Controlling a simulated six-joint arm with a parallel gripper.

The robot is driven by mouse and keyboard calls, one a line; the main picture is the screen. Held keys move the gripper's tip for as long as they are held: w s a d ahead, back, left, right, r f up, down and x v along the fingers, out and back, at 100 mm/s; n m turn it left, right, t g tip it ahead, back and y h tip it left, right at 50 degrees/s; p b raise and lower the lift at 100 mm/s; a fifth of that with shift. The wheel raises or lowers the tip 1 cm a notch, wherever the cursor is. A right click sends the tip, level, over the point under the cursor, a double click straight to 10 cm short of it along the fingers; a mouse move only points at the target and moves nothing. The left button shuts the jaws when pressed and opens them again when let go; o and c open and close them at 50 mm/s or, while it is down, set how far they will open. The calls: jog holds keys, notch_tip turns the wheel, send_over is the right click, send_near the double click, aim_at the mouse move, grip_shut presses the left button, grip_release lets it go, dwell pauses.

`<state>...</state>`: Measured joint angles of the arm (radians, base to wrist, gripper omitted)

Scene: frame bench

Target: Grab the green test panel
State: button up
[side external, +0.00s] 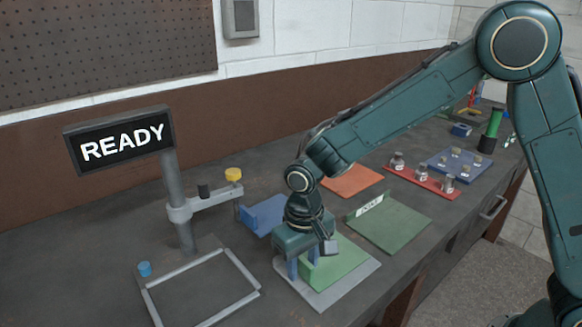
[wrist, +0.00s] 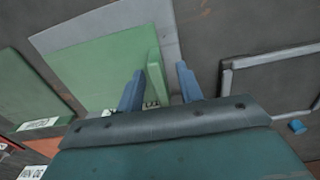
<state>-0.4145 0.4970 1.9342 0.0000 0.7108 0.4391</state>
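The light green test panel (side external: 346,262) lies on a grey plate (side external: 350,287) near the bench's front edge, below my gripper (side external: 303,264). It has an upright green lip along one side. In the wrist view the panel (wrist: 103,68) shows left of centre, and its lip stands between the two blue fingers of my gripper (wrist: 160,87). My gripper is open, with a gap between the lip and the right finger. The lip looks closer to the left finger; whether they touch is unclear. In the side view my gripper body hides part of the panel.
A post with a READY sign (side external: 120,138) and a side arm with a yellow knob (side external: 233,174) stands left. A grey rectangular frame (side external: 205,285) lies at front left. A darker green labelled mat (side external: 392,225), an orange mat (side external: 352,181) and a red tray (side external: 425,183) lie right.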

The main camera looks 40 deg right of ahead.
grip_shut()
jog(key=shift+r, duration=0.1)
notch_tip(320, 180, up, 20)
dwell(1.0)
dwell(0.4)
